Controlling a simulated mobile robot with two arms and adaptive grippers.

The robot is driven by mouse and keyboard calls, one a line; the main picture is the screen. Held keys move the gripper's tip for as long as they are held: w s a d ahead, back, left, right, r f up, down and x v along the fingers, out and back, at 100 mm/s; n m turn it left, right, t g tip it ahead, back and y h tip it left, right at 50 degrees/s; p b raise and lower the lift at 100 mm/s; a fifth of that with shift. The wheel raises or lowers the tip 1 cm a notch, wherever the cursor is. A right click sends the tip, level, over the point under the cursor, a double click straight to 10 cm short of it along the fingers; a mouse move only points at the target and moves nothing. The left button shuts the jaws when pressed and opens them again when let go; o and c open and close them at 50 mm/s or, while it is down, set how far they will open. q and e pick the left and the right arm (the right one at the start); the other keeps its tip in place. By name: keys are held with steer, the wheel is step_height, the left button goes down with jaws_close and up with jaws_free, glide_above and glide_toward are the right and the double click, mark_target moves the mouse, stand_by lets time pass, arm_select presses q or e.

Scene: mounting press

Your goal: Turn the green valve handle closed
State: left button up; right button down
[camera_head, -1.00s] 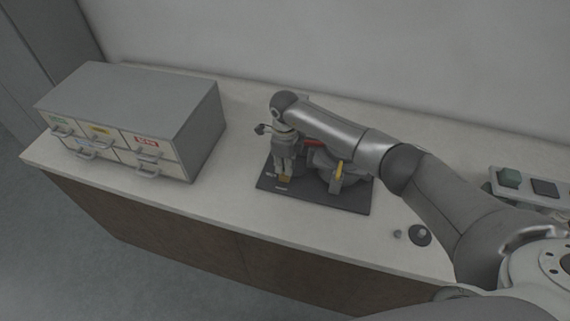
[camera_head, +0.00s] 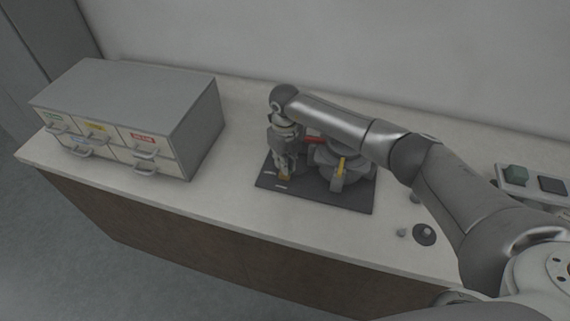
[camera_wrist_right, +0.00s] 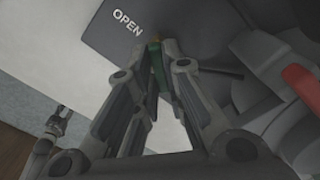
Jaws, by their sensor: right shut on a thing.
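The green valve handle (camera_wrist_right: 157,74) shows as a narrow green strip between the fingers in the right wrist view. My right gripper (camera_wrist_right: 157,52) is shut on it, and its fingers hide most of it. In the head view my right gripper (camera_head: 284,173) points down at the left part of the dark base plate (camera_head: 337,203). The handle's green is not clear there. The plate carries a white OPEN label (camera_wrist_right: 128,22) beside the fingers. A small grey jointed part at the left of the right wrist view may be my left gripper (camera_wrist_right: 60,116); its jaw state is unclear.
The grey press body (camera_head: 328,160) with a red part (camera_head: 313,139) and a yellow lever (camera_head: 341,167) stands right of my right gripper. A drawer cabinet (camera_head: 135,105) is at left. A button panel (camera_head: 533,185) and a small round dark object (camera_head: 424,235) are at right.

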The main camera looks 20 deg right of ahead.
steer(key=m+b, duration=0.1)
steer(key=m, duration=0.4)
steer(key=shift+m, duration=0.3)
steer(key=m, duration=0.5)
steer(key=shift+b, duration=0.3)
steer(key=c, duration=1.5)
jaws_free()
step_height(320, 180, up, 12)
steer(key=shift+r, duration=0.1)
